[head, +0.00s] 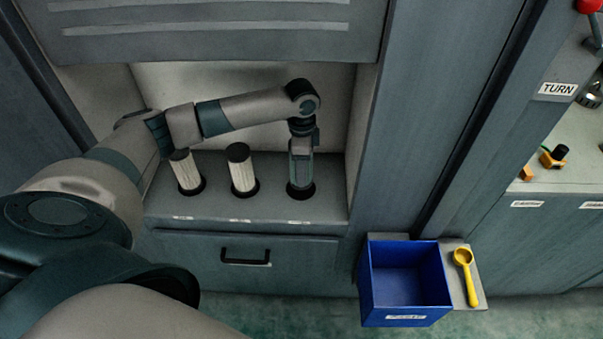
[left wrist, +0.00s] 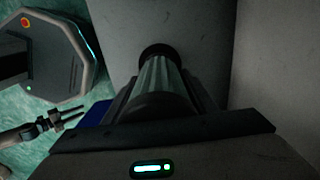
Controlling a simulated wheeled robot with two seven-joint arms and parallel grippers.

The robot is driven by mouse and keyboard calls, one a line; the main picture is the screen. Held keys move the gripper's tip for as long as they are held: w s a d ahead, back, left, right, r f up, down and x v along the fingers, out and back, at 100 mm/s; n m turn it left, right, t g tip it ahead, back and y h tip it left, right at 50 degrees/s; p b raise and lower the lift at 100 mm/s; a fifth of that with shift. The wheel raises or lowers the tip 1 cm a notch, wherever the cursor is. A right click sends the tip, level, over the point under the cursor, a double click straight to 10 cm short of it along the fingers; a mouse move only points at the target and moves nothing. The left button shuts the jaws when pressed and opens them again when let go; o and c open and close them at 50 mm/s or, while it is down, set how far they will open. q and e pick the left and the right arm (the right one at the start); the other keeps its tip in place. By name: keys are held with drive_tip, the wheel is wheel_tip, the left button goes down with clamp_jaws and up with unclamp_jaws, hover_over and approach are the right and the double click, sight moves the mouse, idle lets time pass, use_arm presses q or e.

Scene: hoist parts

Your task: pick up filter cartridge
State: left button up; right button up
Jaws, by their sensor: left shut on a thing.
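My left gripper (head: 301,178) points straight down at the rightmost socket (head: 300,191) of the shelf. It is shut on a filter cartridge (left wrist: 158,78), pale and ribbed with dark ends, seen between its fingers in the left wrist view. In the head view the gripper hides this cartridge, so I cannot tell whether it is clear of the socket. Two more cartridges stand in sockets to the left: a middle one (head: 243,173) and a left one (head: 186,173), both pale with black caps. My right gripper (left wrist: 68,118) shows small in the left wrist view, fingers apart and empty.
The shelf is a recess with side walls and an overhanging panel (head: 200,30). A drawer handle (head: 246,257) is below. A blue bin (head: 405,280), empty, stands at lower right, with a yellow scoop (head: 465,272) beside it. A labelled workbench (head: 560,205) is far right.

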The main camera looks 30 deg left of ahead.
use_arm(q)
wheel_tip(320, 180, up, 7)
use_arm(e)
drive_tip(key=shift+d+f, duration=0.15)
drive_tip(key=shift+d, duration=0.15)
use_arm(q)
drive_tip(key=shift+f, duration=0.15)
idle(0.4)
